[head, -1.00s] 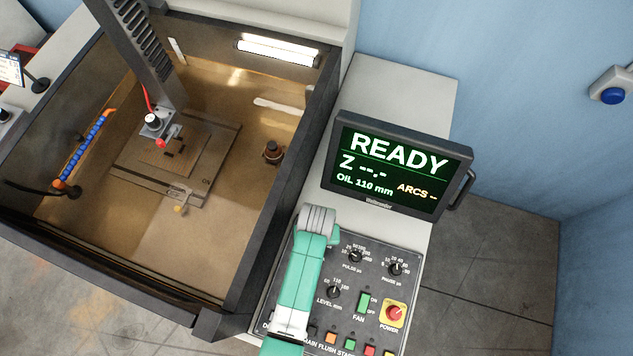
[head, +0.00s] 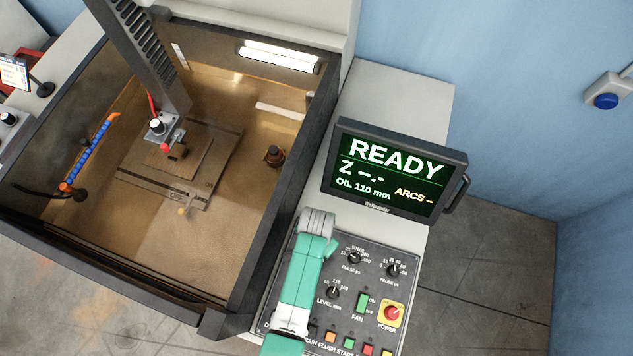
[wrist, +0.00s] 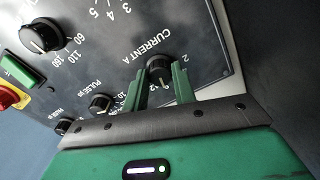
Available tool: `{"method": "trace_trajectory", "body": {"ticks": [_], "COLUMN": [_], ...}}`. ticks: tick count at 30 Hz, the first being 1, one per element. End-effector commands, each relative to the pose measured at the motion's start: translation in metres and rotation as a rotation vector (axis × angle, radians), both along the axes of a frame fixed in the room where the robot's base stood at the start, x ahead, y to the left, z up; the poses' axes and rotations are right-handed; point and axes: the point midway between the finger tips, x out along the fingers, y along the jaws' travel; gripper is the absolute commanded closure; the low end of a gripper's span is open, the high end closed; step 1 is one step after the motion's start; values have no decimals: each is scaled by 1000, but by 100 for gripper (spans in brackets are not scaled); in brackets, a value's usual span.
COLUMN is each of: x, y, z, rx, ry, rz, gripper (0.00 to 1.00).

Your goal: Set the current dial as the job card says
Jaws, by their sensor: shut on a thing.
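The current dial (wrist: 158,68) is a black knob on the dark panel, beside the label CURRENT A, in the wrist view. My gripper (wrist: 160,82) has its two green fingers on either side of it, shut on it. In the head view my green and grey arm (head: 303,285) hides the dial. A small white and blue card (head: 14,72), perhaps the job card, stands at the far left; its text is too small to read.
Other knobs, PULSE (head: 354,257), PAUSE (head: 393,270) and LEVEL (head: 333,291), sit close by. The screen (head: 395,172) reads READY, OIL 110 mm. The open tank (head: 215,235) lies left of the panel.

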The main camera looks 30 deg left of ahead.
Motion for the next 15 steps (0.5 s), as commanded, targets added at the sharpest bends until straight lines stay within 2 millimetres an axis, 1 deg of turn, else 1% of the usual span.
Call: {"method": "trace_trajectory", "body": {"ticks": [6,15], "x": [1,1], "y": [0,0], "z": [1,1], "rx": [0,0], "ry": [-1,-1], "rz": [-33,-38], "gripper": [96,96]}}
